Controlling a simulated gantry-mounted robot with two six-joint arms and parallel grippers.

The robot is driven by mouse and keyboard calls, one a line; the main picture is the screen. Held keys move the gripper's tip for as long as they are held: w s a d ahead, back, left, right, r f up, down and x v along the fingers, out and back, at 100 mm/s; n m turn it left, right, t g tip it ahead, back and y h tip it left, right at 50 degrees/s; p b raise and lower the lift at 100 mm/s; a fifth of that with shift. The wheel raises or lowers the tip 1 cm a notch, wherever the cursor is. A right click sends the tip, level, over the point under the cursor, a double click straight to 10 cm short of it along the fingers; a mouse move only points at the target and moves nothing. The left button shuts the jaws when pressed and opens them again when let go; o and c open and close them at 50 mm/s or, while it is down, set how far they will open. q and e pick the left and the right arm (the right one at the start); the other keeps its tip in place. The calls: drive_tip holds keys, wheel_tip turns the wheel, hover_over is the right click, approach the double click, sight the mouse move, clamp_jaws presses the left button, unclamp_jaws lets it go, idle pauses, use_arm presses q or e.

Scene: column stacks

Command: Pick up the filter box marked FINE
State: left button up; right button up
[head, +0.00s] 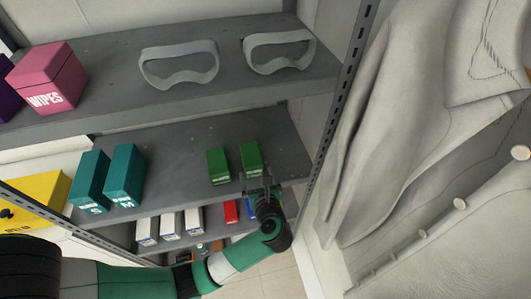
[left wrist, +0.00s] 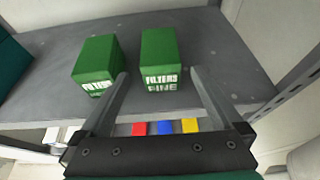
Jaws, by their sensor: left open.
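The filter box marked FINE (left wrist: 160,57) is green and stands upright on the grey middle shelf; it is the right one of two green boxes, and in the head view it is the right green box (head: 251,156). A second green filter box (left wrist: 96,58) stands just left of it, its lower word too small to read; it also shows in the head view (head: 218,165). My left gripper (head: 258,183) is open and empty at the shelf's front edge. In the left wrist view its fingers (left wrist: 160,73) point toward the FINE box, one to each side. My right gripper is not in view.
Teal boxes (head: 124,174) stand on the left of the same shelf (head: 180,150). White boxes (head: 170,224) and a red box (head: 231,211) are on the shelf below. The upper shelf holds goggles (head: 178,65) and a pink WIPES box (head: 48,78). A perforated post (head: 340,100) and hanging coat (head: 430,150) are at right.

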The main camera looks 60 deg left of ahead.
sight(253, 165)
use_arm(q)
drive_tip(key=shift+a+f, duration=0.25)
drive_tip(key=shift+a, duration=0.1)
drive_tip(key=b+x, duration=0.1)
drive_tip(key=x, duration=0.4)
drive_tip(key=shift+a, duration=0.3)
drive_tip(key=b+x, duration=0.1)
drive_tip(key=x, duration=0.3)
drive_tip(key=shift+w+a, duration=0.15)
drive_tip(key=shift+w+a+f, duration=0.1)
drive_tip(key=shift+w+a, duration=0.05)
drive_tip(key=shift+a, duration=0.25)
drive_tip(key=shift+c, duration=0.3)
drive_tip(key=c, duration=1.2)
